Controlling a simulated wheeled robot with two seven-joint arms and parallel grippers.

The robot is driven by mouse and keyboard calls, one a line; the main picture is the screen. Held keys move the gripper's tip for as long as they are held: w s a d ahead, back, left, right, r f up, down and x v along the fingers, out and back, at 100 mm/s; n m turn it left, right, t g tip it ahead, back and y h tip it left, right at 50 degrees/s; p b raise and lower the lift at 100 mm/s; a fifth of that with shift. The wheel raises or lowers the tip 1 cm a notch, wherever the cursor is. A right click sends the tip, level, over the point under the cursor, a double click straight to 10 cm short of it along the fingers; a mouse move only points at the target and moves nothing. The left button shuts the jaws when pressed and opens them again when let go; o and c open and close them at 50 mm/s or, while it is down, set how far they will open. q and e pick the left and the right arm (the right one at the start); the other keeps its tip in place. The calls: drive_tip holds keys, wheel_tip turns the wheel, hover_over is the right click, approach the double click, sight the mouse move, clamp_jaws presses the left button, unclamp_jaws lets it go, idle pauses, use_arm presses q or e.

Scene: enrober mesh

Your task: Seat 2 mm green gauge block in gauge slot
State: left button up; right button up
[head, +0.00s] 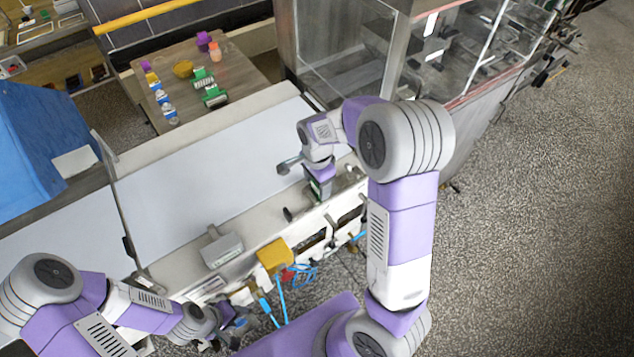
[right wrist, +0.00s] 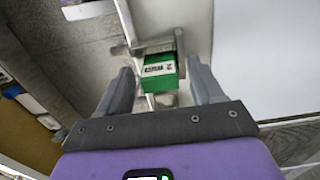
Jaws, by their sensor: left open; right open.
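In the right wrist view, a green block (right wrist: 161,84) with a white printed label lies between the spread fingers of my right gripper (right wrist: 160,86). Clear gaps show on both sides of it. Its far end is at a metal bracket (right wrist: 152,47); I cannot tell whether this is the gauge slot or how deep the block sits. In the head view my right gripper (head: 320,192) is open and points down at the front rail of the conveyor, hiding most of the block. My left gripper (head: 238,326) is open and empty at the bottom, away from the block.
A pale conveyor belt (head: 200,165) runs behind the rail. A grey box (head: 222,250) and a yellow box (head: 274,255) with blue cables sit along the front. A back table (head: 240,78) holds green, blue and purple items. A glazed machine (head: 345,50) stands behind.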

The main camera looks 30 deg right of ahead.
wheel_tip(320, 180, up, 12)
drive_tip(key=p, duration=0.1)
drive_tip(key=shift+f, duration=0.15)
idle(0.6)
